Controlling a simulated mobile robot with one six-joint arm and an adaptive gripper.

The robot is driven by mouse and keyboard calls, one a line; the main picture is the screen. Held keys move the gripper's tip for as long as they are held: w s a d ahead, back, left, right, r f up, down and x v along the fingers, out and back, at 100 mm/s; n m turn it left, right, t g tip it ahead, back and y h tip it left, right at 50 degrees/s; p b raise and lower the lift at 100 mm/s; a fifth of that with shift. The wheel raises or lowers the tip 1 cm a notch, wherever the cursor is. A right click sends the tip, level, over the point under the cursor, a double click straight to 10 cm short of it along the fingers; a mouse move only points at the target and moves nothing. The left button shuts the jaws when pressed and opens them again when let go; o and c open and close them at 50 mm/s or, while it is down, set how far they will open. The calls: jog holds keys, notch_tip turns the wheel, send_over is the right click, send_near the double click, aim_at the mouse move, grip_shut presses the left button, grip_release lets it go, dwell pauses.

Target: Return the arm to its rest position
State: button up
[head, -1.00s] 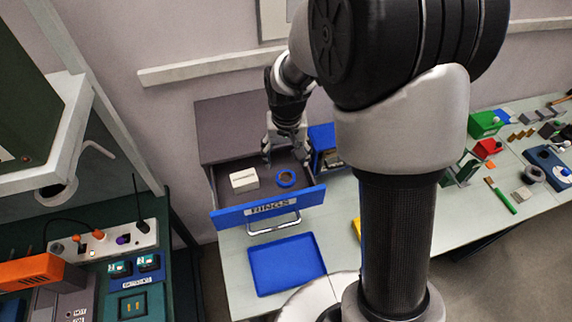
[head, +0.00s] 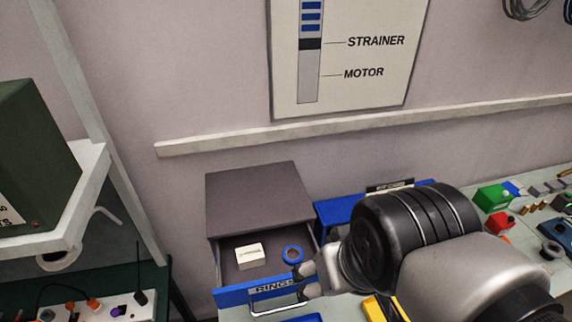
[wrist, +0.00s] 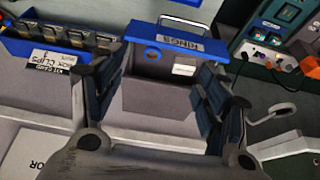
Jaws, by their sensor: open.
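My arm (head: 445,255) fills the lower right of the head view, folded in front of the bench. In the wrist view my gripper (wrist: 158,68) is open and empty, its two dark fingers wide apart. Between them, farther off, the open RINGS drawer (wrist: 160,100) shows upside down. In the head view the drawer's blue front (head: 232,296) stands pulled out from the grey cabinet (head: 258,195). A blue ring (head: 293,254) and a white box (head: 249,256) lie inside it. My gripper touches none of these in the wrist view.
A blue bin (head: 338,210) stands right of the cabinet; the wrist view shows a blue clips bin (wrist: 62,42). A shelf with a green box (head: 35,150) is at the left. A rail (head: 300,130) and a strainer-and-motor poster (head: 355,90) are on the wall.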

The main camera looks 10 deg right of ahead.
jog(key=shift+s, duration=0.5)
notch_tip(320, 180, down, 25)
jog(key=b, duration=2.5)
jog(key=shift+r, duration=0.1)
jog(key=shift+c, duration=0.5)
